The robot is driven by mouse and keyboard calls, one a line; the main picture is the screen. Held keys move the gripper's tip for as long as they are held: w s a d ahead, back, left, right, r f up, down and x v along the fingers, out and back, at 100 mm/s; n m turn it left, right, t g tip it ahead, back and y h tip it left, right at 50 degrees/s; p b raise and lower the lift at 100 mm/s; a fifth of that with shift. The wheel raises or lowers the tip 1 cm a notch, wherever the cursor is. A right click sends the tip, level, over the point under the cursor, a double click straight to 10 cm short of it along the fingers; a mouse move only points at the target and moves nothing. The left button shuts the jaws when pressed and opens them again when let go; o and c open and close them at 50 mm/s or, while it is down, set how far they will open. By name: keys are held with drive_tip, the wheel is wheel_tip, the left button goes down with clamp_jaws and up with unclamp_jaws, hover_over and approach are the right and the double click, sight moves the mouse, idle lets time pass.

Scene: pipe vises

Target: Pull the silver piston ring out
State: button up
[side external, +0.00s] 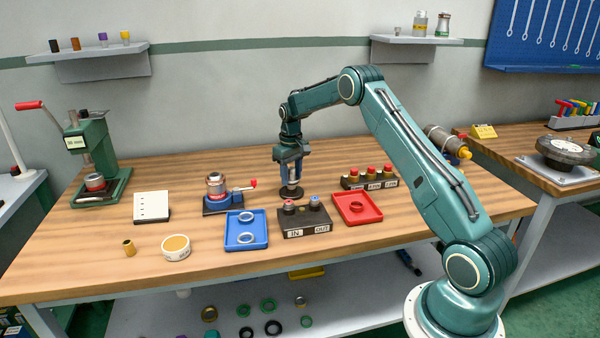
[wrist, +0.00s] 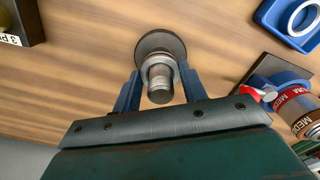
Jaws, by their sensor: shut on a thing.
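My gripper (side external: 291,183) is upright over a dark round stand (side external: 291,193) at the middle of the bench. In the wrist view its two blue fingers (wrist: 159,76) are shut on the silver piston ring (wrist: 155,59), one on each side. The ring is around a silver-grey post (wrist: 160,92) that rises from the round base (wrist: 151,43). The fingers hide the ring's sides, and I cannot tell its exact height on the post. In the side view the ring is too small and covered to make out.
In front stand a dark IN/OUT block (side external: 305,229) and a red tray (side external: 357,219) with a ring. A rack (side external: 370,184) of red-topped parts is at the right.

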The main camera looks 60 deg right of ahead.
drive_tip(key=shift+r, duration=4.25)
drive_tip(key=shift+a, duration=0.15)
